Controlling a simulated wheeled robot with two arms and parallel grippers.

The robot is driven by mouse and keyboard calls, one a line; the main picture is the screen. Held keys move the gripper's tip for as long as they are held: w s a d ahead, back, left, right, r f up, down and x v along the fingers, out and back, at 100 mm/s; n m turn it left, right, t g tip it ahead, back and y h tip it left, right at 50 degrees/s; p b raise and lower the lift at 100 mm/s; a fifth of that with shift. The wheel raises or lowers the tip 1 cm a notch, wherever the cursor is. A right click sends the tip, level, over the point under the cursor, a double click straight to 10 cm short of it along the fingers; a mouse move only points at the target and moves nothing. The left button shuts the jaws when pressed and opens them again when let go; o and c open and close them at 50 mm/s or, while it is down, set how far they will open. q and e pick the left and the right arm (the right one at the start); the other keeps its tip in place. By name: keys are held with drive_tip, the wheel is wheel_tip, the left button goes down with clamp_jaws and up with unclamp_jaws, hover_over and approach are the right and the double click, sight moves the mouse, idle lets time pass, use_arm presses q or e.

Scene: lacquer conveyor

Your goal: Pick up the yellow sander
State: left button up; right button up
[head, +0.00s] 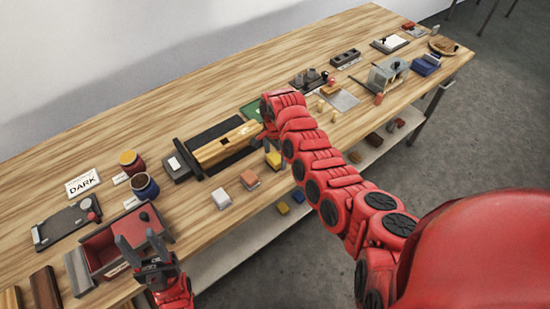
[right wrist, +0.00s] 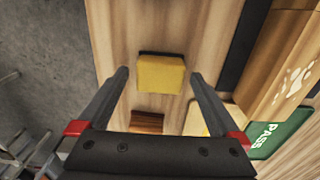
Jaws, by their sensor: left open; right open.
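The yellow sander (head: 273,160) is a small block on the wooden bench near its front edge. In the right wrist view the yellow sander (right wrist: 160,74) lies ahead between my open fingers, with a dark edge along its top. My right gripper (head: 265,142) is open over the bench beside the sander; its fingers (right wrist: 158,78) show on both sides of the block, and I cannot tell whether they touch it. My left gripper (head: 139,241) is open and empty at the red bin.
An orange block (head: 249,180) and a whitish block (head: 221,198) sit left of the sander. A long wooden piece (head: 212,150) lies behind them. A green PASS mat (right wrist: 284,132) is close by. The red bin (head: 98,249) stands at the left front.

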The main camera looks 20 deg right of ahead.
sight(275, 157)
drive_tip(key=shift+f, duration=0.8)
drive_tip(key=shift+c, duration=0.3)
drive_tip(key=c, duration=1.3)
drive_tip(key=shift+r, duration=0.2)
drive_tip(key=shift+w+r, duration=0.1)
drive_tip(key=shift+r, duration=0.5)
wheel_tip(275, 157, up, 5)
drive_tip(key=b, duration=0.2)
drive_tip(key=shift+r+b, duration=0.2)
drive_tip(key=shift+b, duration=0.2)
drive_tip(key=shift+r+p, duration=0.35)
drive_tip(key=shift+r, duration=1.25)
